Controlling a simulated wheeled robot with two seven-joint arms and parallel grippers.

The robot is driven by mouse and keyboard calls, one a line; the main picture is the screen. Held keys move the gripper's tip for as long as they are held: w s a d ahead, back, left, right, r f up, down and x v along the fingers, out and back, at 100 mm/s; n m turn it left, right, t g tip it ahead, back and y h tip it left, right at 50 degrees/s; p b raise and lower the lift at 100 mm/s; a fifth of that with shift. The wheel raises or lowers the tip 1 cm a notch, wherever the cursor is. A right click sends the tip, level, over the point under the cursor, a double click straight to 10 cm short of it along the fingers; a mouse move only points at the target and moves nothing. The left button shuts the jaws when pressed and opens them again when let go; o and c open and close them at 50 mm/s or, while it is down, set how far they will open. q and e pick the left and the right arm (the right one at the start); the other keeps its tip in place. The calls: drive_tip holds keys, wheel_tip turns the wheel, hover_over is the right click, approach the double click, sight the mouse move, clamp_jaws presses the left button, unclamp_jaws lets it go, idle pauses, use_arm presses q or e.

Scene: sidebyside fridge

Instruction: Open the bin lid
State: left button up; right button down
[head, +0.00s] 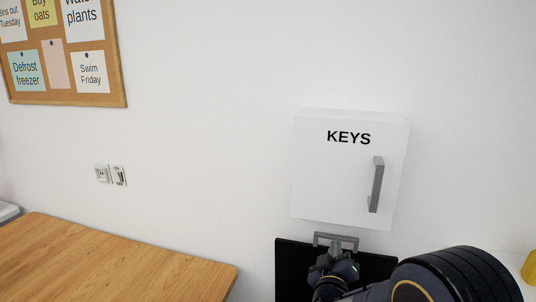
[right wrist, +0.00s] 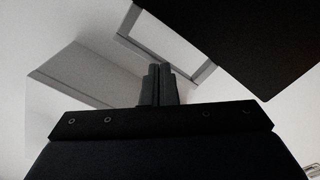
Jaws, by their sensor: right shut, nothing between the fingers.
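A black panel (head: 292,270), which looks like the bin lid, stands steeply in front of the wall at the bottom of the head view. A grey bar handle (head: 322,235) sits at its upper edge. In the right wrist view, the black panel (right wrist: 245,35) is at upper right and the handle (right wrist: 203,73) runs along its edge. My right gripper (head: 336,247) is shut and empty, close to the handle. The closed fingers (right wrist: 157,70) appear just below the handle; whether they touch it is unclear. The bin's body is hidden. My left gripper is not in view.
A white KEYS cabinet (head: 340,175) with a grey handle (head: 377,185) hangs just above the panel. A wooden worktop (head: 110,265) is at lower left. A yellow object (head: 530,268) shows at the right edge. A pinboard (head: 115,60) and sockets (head: 110,175) are on the wall.

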drive_tip(key=shift+w, duration=0.1)
idle(0.6)
drive_tip(key=shift+w+d+r+g, duration=0.15)
drive_tip(key=shift+w+d, duration=0.15)
drive_tip(key=shift+w, duration=0.6)
drive_tip(key=shift+w+d+f+g, duration=0.15)
drive_tip(key=shift+w+d, duration=0.1)
drive_tip(key=shift+w, duration=0.65)
drive_tip(key=v, duration=0.6)
drive_tip(key=shift+p, duration=0.3)
drive_tip(key=shift+d+r, duration=0.1)
drive_tip(key=shift+r, duration=0.1)
